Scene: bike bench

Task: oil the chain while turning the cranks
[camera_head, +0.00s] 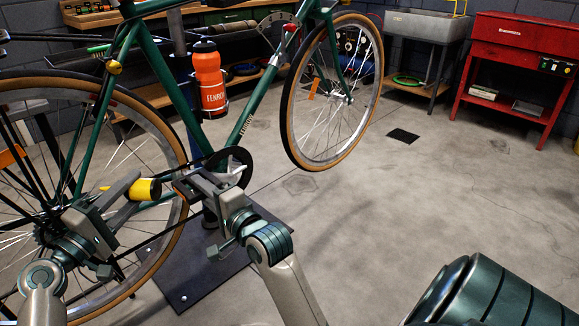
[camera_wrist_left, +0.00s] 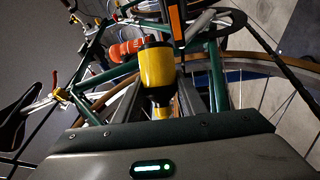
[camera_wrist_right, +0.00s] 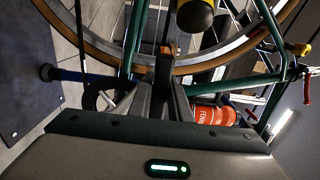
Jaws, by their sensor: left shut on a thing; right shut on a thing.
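The green bicycle (camera_head: 180,88) stands upright on a stand. My left gripper (camera_head: 128,190) is shut on a yellow oil bottle (camera_head: 146,189) with a dark end. The bottle also fills the middle of the left wrist view (camera_wrist_left: 157,75) and shows at the top of the right wrist view (camera_wrist_right: 195,17). It is close to the chain side, left of the dark chainring (camera_head: 236,160). My right gripper (camera_head: 190,182) is shut on the pedal (camera_wrist_right: 164,68) of the crank, beside the chainring. The chain is thin and partly hidden behind my grippers; I cannot tell whether the bottle touches it.
The rear wheel (camera_head: 165,130) is close beside my left gripper. An orange water bottle (camera_head: 208,75) sits on the frame. The dark stand base (camera_head: 215,270) lies on the floor below. A red cabinet (camera_head: 510,50) and a grey sink (camera_head: 420,24) stand back right. The right-hand floor is mostly clear.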

